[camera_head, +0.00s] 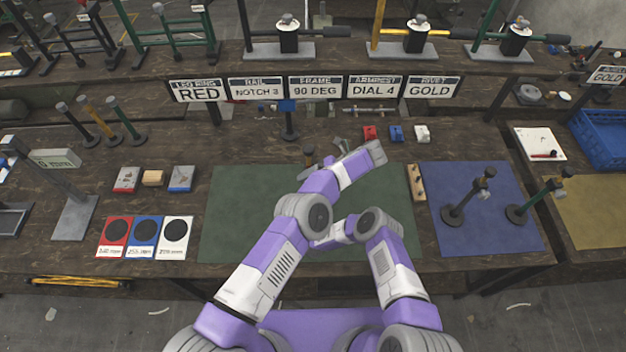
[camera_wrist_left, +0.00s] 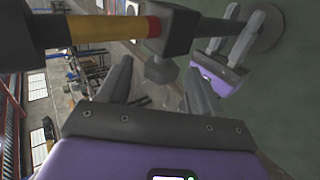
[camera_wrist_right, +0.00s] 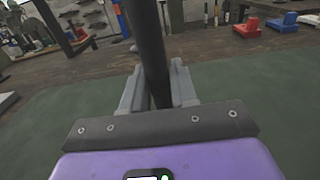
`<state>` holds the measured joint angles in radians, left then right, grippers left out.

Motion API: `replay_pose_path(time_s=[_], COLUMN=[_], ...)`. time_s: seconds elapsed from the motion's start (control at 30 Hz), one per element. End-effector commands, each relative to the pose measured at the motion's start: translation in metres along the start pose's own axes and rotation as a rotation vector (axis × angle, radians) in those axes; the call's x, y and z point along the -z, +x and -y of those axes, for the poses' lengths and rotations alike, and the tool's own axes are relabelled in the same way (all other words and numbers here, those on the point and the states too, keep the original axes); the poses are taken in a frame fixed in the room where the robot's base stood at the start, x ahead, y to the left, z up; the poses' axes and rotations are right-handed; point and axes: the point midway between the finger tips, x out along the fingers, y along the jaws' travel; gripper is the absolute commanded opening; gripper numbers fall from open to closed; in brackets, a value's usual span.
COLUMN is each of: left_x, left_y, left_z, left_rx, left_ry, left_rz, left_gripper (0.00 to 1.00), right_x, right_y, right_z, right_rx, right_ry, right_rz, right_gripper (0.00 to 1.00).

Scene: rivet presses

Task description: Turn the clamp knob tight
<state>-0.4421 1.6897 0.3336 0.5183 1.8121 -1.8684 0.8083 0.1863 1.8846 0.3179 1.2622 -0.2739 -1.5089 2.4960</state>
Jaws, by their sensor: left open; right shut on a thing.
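In the left wrist view a dark clamp block (camera_wrist_left: 172,30) sits on a bar with a yellow part and a red band (camera_wrist_left: 105,29). A small dark knob (camera_wrist_left: 160,71) sticks out of the block. My left gripper (camera_wrist_left: 158,80) is open, with the knob between or just beyond its fingertips; contact cannot be told. My right gripper (camera_wrist_right: 157,82) is shut on a dark upright post (camera_wrist_right: 151,45). The left wrist view shows my right gripper (camera_wrist_left: 238,40) beside a round base (camera_wrist_left: 266,28). In the head view my arms hide most of this.
A green mat (camera_head: 235,215) covers the middle of the bench. A wooden block with holes (camera_head: 415,183) and a blue mat (camera_head: 480,235) with two stands lie to the right. Red, blue and white cards (camera_head: 145,252) lie left. Signs (camera_head: 315,88) stand behind. My forearms cross closely.

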Motion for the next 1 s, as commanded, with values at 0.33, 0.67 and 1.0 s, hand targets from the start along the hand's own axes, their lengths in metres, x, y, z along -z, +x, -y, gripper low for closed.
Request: replay_pose_path(time_s=[0.33,0.67,1.0], left_x=[-0.001,-0.001,0.0], left_y=[-0.012,-0.05,-0.062], left_z=[-0.015,-0.064,-0.079], left_rx=[0.001,-0.001,-0.001], left_ry=[-0.002,-0.003,0.0], left_rz=[0.0,0.002,0.0], left_gripper=[0.65,0.65,0.65], right_x=[-0.001,0.0,0.0], right_y=[0.0,0.0,0.0], right_z=[0.0,0.0,0.0], right_rx=[-0.001,0.0,-0.001], right_ry=[0.0,0.0,-0.001], right_rz=[0.002,-0.001,-0.001], right_gripper=[0.0,0.0,0.0])
